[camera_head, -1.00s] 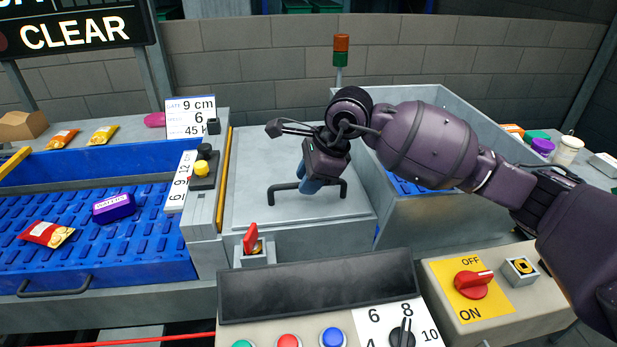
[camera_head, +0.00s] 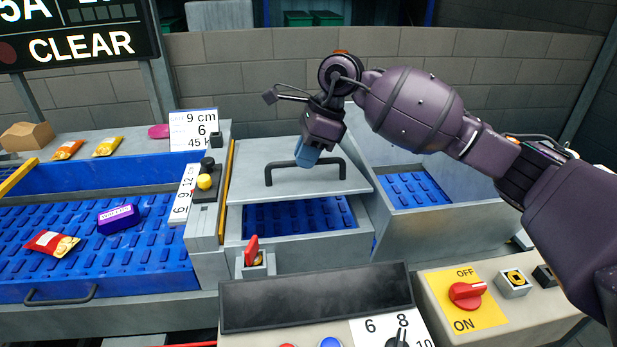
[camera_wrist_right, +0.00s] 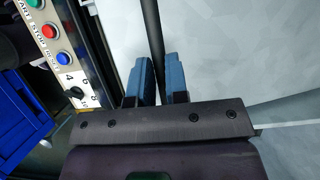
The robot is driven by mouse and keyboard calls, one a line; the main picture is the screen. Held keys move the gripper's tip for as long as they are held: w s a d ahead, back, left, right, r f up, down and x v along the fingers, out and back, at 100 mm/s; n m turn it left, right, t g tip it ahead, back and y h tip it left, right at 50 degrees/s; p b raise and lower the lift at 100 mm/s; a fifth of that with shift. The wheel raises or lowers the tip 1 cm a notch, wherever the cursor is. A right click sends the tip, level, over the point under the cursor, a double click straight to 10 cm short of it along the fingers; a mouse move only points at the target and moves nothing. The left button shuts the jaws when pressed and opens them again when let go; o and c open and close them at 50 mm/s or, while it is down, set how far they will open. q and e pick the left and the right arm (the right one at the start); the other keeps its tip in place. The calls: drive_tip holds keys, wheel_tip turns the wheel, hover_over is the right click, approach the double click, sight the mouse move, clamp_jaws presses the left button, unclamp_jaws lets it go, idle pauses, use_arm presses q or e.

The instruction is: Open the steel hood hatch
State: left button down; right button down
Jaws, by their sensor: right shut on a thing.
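The steel hood hatch (camera_head: 250,197) is tilted up partway, its front edge raised. Below it a blue studded belt (camera_head: 298,215) shows in the gap. My right gripper (camera_head: 309,158) is shut on the hatch's dark bar handle (camera_head: 318,172), near the handle's middle. In the right wrist view, the blue fingers (camera_wrist_right: 158,80) sit either side of the dark handle bar (camera_wrist_right: 153,35), with the pale steel of the hatch (camera_wrist_right: 240,45) to the right. My left gripper is not in view.
A red lever (camera_head: 251,250) stands at the hatch's front left. The control panel (camera_head: 315,297) and red rotary switch (camera_head: 467,294) are nearer. A blue belt (camera_head: 75,250) with a purple pack (camera_head: 118,218) and snack bag (camera_head: 52,243) lies left. A grey-walled bin (camera_head: 450,225) stands right.

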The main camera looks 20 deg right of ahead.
drive_tip(key=w+d+r, duration=0.1)
drive_tip(key=w+r, duration=0.7)
drive_tip(key=r, duration=0.4)
drive_tip(key=shift+d+r+b, duration=0.15)
drive_tip(key=shift+d+b, duration=0.25)
